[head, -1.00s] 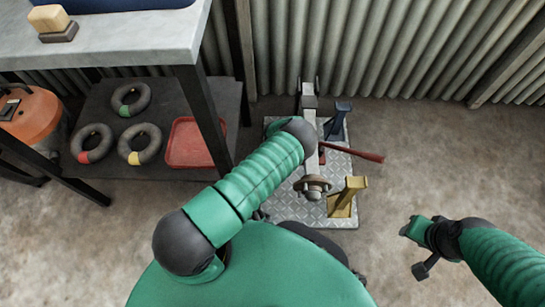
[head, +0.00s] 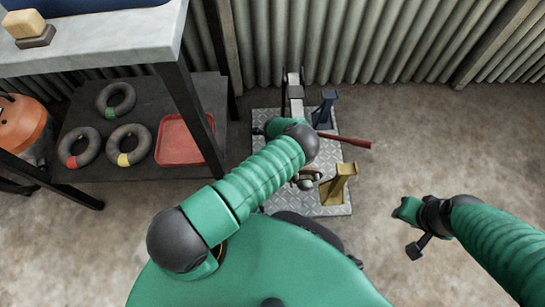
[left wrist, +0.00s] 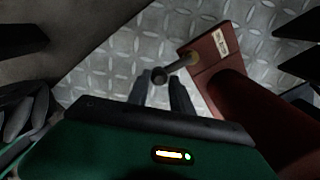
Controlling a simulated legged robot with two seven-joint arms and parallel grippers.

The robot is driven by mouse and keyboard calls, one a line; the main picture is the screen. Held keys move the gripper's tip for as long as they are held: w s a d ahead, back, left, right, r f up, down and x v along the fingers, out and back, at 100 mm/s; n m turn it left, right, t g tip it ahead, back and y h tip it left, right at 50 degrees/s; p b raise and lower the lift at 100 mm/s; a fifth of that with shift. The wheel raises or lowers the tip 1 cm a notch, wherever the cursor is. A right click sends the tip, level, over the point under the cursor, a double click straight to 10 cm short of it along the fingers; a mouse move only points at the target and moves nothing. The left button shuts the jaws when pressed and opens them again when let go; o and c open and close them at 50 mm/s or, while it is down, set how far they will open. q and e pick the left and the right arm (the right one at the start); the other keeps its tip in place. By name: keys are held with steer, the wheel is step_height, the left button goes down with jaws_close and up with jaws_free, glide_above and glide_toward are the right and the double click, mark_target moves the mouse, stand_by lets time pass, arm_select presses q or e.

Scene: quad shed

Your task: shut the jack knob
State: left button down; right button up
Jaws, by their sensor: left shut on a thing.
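The jack knob (left wrist: 160,76) is a small grey round end on a short rod. The rod runs from a tan fitting on the red jack body (left wrist: 235,100) in the left wrist view. My left gripper (left wrist: 161,84) is shut on the knob, with its dark fingers on either side. In the head view my left arm hides that gripper, the knob and much of the jack. The jack's grey far end (head: 295,92), red handle (head: 345,139) and round saddle (head: 307,179) show around the arm. My right gripper (head: 407,210) is over bare floor at the right, away from the jack; its jaws are unclear.
The jack is on a diamond-pattern metal plate (head: 332,207). A blue stand (head: 325,108) and a yellow stand (head: 338,186) are beside it. At the left is a workbench (head: 100,48); its lower shelf holds rings and a red tray (head: 183,140). The right floor is clear.

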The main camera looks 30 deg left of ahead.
arm_select(q)
steer(key=shift+a+n, duration=0.15)
steer(key=shift+n, duration=0.15)
steer(key=c, duration=1.2)
jaws_free()
steer(key=shift+f, duration=0.15)
steer(key=shift+r+p, duration=0.3)
steer(key=shift+r, duration=0.15)
step_height(320, 180, up, 16)
steer(key=p, duration=0.9)
steer(key=shift+p, duration=0.3)
steer(key=shift+s+r, duration=0.1)
